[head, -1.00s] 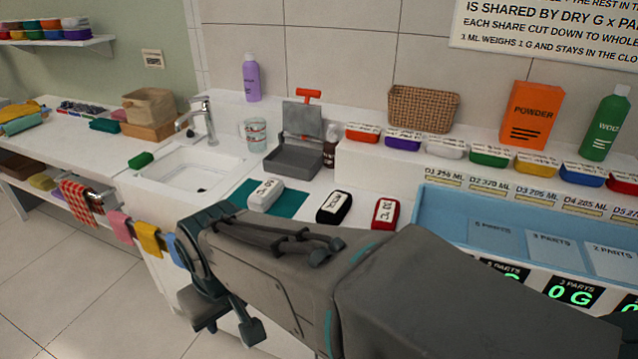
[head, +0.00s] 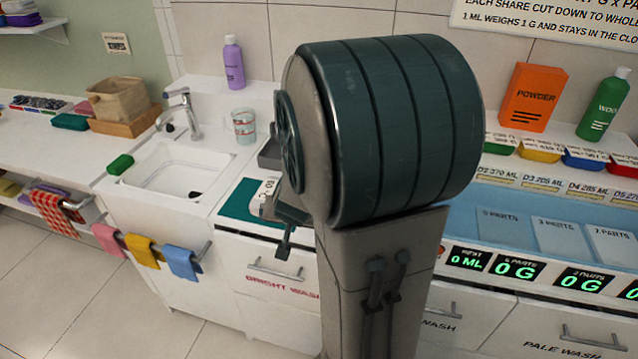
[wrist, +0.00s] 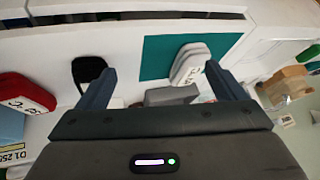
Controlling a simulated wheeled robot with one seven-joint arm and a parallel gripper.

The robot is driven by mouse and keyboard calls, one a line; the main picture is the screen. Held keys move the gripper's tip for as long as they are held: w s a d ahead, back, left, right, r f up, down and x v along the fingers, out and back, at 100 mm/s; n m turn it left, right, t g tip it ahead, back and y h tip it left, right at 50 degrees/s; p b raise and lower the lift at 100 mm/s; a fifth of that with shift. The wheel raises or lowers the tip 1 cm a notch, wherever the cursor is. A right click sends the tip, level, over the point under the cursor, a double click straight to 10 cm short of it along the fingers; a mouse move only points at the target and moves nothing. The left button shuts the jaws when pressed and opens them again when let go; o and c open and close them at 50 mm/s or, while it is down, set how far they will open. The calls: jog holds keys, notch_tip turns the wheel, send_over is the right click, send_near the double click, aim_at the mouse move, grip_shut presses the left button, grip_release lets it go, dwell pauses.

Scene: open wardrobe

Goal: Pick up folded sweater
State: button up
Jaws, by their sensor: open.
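No thing here is clearly recognisable as a folded sweater.
A sink (head: 182,172) with a tap stands left of the mat. Pink, yellow and blue cloths (head: 182,262) hang on a front rail. Folded cloths (head: 10,188) lie on a lower shelf at far left.

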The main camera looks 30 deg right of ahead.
jog(key=s+d+m+g+h+p, duration=0.1)
jog(key=d+m+h, duration=0.15)
jog(key=d, duration=0.35)
jog(key=s+d+m+h, duration=0.1)
jog(key=d+h, duration=0.2)
jog(key=d, duration=0.3)
jog(key=b+x, duration=0.1)
jog(key=x, duration=0.1)
jog(key=b+x, duration=0.1)
jog(key=x, duration=0.2)
jog(key=b+x, duration=0.1)
jog(key=x, duration=0.2)
jog(key=shift+a+f+b, duration=0.25)
jog(key=shift+a+b, duration=0.05)
jog(key=shift+b+x, duration=0.4)
jog(key=shift+x, duration=2.6)
jog(key=shift+w+a+r, duration=0.1)
jog(key=shift+w, duration=0.1)
jog(key=c, duration=1.1)
